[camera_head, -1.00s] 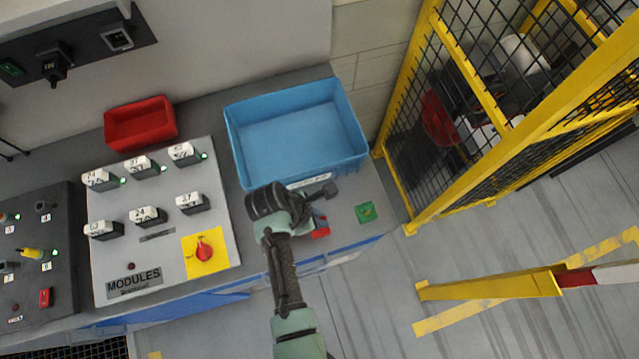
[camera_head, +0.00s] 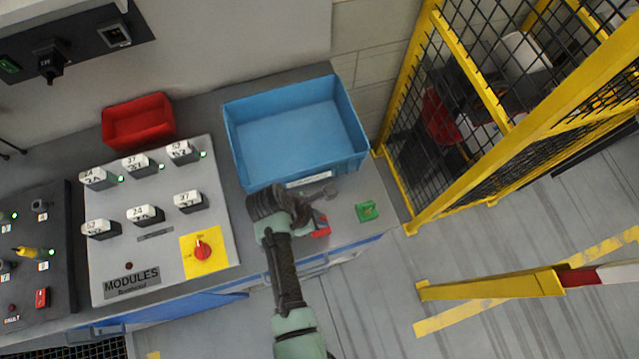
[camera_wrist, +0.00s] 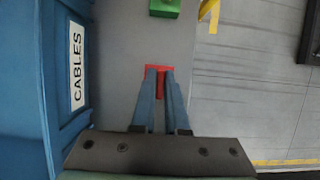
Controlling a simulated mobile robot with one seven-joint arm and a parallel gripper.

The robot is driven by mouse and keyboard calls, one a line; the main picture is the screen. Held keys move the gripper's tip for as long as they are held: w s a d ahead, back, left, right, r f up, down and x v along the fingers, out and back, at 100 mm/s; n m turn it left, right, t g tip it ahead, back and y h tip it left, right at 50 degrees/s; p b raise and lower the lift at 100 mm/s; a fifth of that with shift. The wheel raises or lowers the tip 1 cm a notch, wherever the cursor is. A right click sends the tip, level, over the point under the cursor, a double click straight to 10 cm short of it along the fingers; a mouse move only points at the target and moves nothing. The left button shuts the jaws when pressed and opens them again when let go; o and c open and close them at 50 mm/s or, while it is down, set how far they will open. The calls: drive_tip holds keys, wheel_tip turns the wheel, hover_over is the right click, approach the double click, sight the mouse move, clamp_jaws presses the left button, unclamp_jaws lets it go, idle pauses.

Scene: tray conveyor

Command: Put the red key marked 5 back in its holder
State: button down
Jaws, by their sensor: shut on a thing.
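My gripper (camera_wrist: 161,72) is shut on a red piece, taken as the red key (camera_wrist: 158,68), with blue-grey fingers on it in the wrist view. In the head view the red key (camera_head: 321,230) shows beside the fingers, low over or on the grey bench, in front of the blue bin. My gripper (camera_head: 318,216) and wrist hide part of it there. I cannot read a 5 on it. I cannot make out which thing is its holder.
A blue bin (camera_head: 228,140) labelled CABLES stands just left of my gripper in the wrist view. A green block (camera_head: 367,211) lies near it on the bench (camera_head: 345,232). A MODULES panel (camera_head: 110,255), a dark switch panel (camera_head: 62,225) and a red bin (camera_head: 138,137) are left. A yellow mesh cage (camera_head: 400,170) stands right.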

drive_tip(key=shift+f+b, duration=0.5)
drive_tip(key=shift+f, duration=0.4)
drive_tip(key=c, duration=0.8)
unclamp_jaws()
drive_tip(key=shift+c, duration=0.2)
drive_tip(key=shift+r, duration=0.1)
drive_tip(key=b+v, duration=0.1)
drive_tip(key=v, duration=1.1)
drive_tip(key=shift+r, duration=0.4)
drive_tip(key=shift+a, duration=0.1)
